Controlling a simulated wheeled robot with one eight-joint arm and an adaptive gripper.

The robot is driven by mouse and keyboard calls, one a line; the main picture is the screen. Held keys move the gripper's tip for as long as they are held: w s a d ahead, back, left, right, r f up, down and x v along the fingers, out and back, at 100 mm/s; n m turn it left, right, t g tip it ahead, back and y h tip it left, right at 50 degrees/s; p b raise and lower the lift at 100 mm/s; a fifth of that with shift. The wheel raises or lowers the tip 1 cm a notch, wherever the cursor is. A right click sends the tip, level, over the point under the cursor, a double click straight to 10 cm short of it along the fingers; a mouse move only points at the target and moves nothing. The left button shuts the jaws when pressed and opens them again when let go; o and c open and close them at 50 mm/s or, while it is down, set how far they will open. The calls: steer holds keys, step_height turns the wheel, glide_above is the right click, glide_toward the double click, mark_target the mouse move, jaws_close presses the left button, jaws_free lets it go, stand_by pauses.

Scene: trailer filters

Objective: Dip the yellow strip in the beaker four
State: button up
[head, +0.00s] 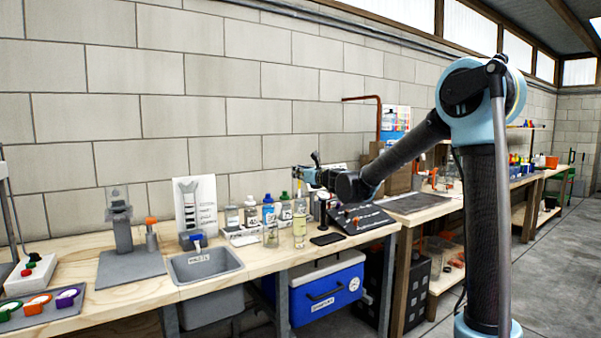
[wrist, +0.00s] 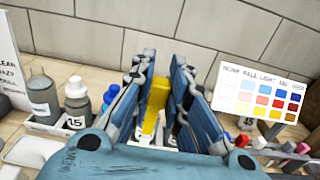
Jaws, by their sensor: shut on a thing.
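My gripper (head: 305,174) is over the middle of the workbench, shut on the yellow strip (wrist: 155,102). In the wrist view the strip stands upright between the blue fingers (wrist: 164,75). In the head view the strip (head: 299,190) shows small and hangs below the fingers. A glass vessel with pale yellow liquid (head: 299,233) stands on the bench below the gripper, and a clear glass vessel (head: 271,236) stands to its left. The strip looks above the vessels, and I cannot tell whether it touches one. I cannot read a number four on either vessel.
Bottles (head: 250,212) stand in a row behind the vessels. A dark phone-like slab (head: 327,239) and a dark sloped panel (head: 360,218) are to the right. A grey sink (head: 206,265) is to the left. A colour chart (wrist: 262,98) stands behind, at right in the wrist view.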

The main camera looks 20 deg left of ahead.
step_height(320, 180, down, 12)
steer(key=shift+f, duration=0.25)
stand_by(1.1)
steer(key=shift+s+d+f, duration=0.1)
steer(key=shift+s, duration=0.1)
stand_by(0.4)
stand_by(1.7)
steer(key=shift+w+r, duration=0.2)
steer(key=shift+r, duration=4.9)
steer(key=shift+r, duration=2.5)
